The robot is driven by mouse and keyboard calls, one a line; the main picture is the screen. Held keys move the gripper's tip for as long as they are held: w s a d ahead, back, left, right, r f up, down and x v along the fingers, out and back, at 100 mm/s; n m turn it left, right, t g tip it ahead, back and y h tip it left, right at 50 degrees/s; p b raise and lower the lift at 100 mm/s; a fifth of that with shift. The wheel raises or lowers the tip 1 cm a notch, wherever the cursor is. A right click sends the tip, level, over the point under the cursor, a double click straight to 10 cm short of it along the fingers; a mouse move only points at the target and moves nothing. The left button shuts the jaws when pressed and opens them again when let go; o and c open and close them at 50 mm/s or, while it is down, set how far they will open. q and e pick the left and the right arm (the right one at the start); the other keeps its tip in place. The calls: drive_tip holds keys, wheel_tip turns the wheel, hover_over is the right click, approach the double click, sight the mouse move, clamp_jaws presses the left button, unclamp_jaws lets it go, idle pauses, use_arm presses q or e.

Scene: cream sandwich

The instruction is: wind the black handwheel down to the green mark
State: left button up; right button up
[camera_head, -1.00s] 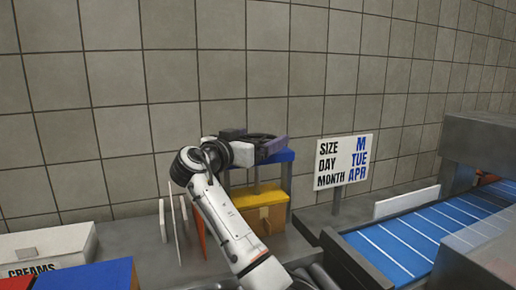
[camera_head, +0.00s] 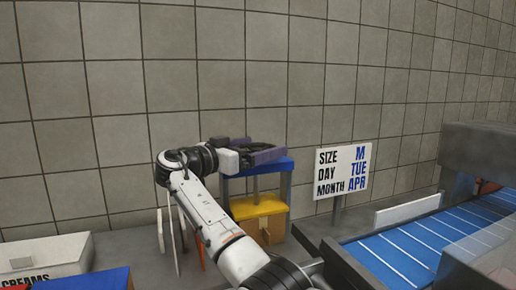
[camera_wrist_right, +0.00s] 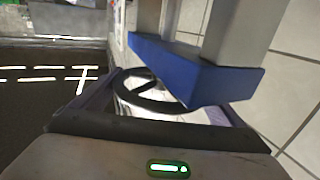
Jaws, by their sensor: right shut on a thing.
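The black handwheel (camera_wrist_right: 150,97) shows in the right wrist view, a dark ring with spokes beside the blue top beam of the press frame (camera_wrist_right: 195,72). The two fingers of my right gripper (camera_wrist_right: 160,108) lie on either side of the wheel, and the gripper is shut on it. In the head view my right gripper (camera_head: 262,152) is at the blue top of the frame (camera_head: 275,166); its fingers largely hide the wheel there. A yellow plate (camera_head: 257,206) sits lower in the frame, above a brown box (camera_head: 268,231). I cannot make out the green mark. My left gripper is out of view.
A sign (camera_head: 343,170) reading M, TUE, APR stands right of the frame. A blue conveyor (camera_head: 410,250) runs at the right. Thin upright panels (camera_head: 173,243) stand left of the frame. A creams box (camera_head: 45,258) is at the lower left. A tiled wall is behind.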

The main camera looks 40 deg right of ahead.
drive_tip(key=o, duration=0.7)
drive_tip(key=shift+o, duration=0.2)
drive_tip(key=s+a+b, duration=0.1)
drive_tip(key=a, duration=0.9)
drive_tip(key=shift+s, duration=0.35)
